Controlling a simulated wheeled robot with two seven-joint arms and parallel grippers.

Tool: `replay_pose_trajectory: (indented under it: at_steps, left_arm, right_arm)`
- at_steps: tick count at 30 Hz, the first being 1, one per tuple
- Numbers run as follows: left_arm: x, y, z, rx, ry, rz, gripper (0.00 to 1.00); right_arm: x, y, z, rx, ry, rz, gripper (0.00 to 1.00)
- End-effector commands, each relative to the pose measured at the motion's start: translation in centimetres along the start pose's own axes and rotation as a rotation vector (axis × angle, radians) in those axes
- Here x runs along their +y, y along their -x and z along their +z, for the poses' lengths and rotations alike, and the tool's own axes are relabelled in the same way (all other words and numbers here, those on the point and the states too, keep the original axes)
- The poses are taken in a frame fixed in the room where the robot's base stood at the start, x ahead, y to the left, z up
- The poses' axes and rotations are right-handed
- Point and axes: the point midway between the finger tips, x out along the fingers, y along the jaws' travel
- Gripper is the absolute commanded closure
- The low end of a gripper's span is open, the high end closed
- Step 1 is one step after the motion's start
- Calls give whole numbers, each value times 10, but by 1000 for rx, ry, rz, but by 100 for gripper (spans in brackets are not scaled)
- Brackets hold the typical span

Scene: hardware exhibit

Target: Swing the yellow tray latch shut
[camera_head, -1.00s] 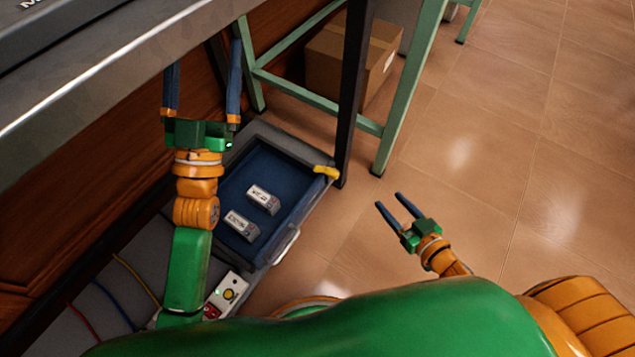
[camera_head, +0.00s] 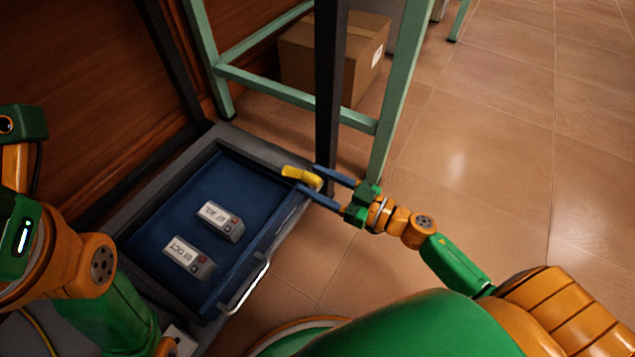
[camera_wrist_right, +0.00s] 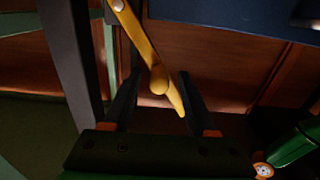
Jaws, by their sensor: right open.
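The yellow latch (camera_head: 301,177) sits at the far right corner of the grey tray (camera_head: 225,133), which has a blue inside. My right gripper (camera_head: 307,178) is open, with its blue fingers on either side of the latch. In the right wrist view, the latch (camera_wrist_right: 146,48) runs slantwise between the two open fingers, its tip pointing toward the palm. I cannot tell whether either finger touches it. My left arm (camera_head: 75,265) shows at the left edge, but its gripper fingers are out of view.
Two small white labelled boxes, one (camera_head: 219,221) behind the other (camera_head: 188,258), lie in the tray. A metal handle (camera_head: 248,290) is on the tray's front. A dark post (camera_head: 327,90) and green table legs (camera_head: 397,95) stand close behind the latch. A cardboard box (camera_head: 330,55) stands farther back. Floor at right is clear.

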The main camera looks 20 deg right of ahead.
Motion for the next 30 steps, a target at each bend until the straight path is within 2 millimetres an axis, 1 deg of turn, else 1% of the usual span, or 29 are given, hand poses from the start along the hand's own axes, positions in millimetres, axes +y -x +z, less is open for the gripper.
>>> replay_pose_trajectory:
  at_steps: [2,3,5,6,8,9,10,30]
  left_arm:
    - [0,0,0,-1,0,0,11]
    - [0,0,0,-1,0,0,11]
    - [0,0,0,-1,0,0,11]
    - [0,0,0,-1,0,0,11]
    - [0,0,0,-1,0,0,11]
    - [0,0,0,-1,0,0,11]
    - [0,0,0,-1,0,0,11]
    - [0,0,0,-1,1,-1,11]
  right_arm:
    - [0,0,0,0,0,0,42]
    - [0,0,0,0,0,0,45]
    - [0,0,0,0,-1,1,61]
    - [0,0,0,0,-1,1,72]
    - [0,0,0,0,-1,1,88]
    - [0,0,0,0,-1,1,99]
    - [0,0,0,0,-1,1,100]
    - [0,1,0,-1,0,1,100]
